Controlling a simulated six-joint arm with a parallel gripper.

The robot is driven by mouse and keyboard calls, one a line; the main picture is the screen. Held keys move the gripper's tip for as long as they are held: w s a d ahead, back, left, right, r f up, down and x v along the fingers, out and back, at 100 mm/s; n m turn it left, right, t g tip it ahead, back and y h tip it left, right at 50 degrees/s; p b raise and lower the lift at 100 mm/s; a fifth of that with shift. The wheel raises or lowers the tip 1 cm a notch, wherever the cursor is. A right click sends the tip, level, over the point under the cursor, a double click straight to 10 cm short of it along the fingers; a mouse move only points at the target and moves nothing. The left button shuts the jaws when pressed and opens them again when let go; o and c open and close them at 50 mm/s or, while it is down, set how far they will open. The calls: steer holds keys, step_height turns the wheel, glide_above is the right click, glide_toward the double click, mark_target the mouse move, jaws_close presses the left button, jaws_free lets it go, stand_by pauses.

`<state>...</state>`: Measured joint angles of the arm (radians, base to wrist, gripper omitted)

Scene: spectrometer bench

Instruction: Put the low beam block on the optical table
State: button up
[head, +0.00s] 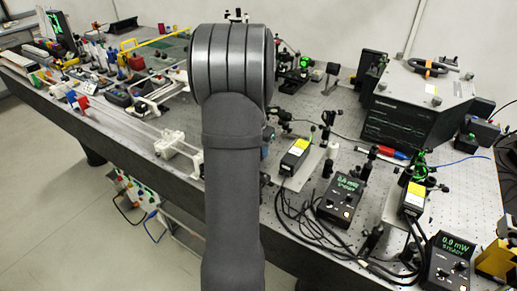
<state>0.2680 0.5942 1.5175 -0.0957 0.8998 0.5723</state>
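The optical table (318,101) is a long grey top with a grid of holes, running from the far left to the lower right and crowded with equipment. I cannot make out which of the small dark parts on it, if any, is the low beam block. My own grey arm rises through the middle of the head view and covers part of the table and its front edge. My gripper is not in view, so its state and anything in it are hidden.
A large black instrument (398,124) stands at the right. A power meter with a green display (342,196) and another meter (452,262) are near the front edge, with black cables looping there. A clear rail assembly (125,122) lies left. Bare tabletop shows right of my arm.

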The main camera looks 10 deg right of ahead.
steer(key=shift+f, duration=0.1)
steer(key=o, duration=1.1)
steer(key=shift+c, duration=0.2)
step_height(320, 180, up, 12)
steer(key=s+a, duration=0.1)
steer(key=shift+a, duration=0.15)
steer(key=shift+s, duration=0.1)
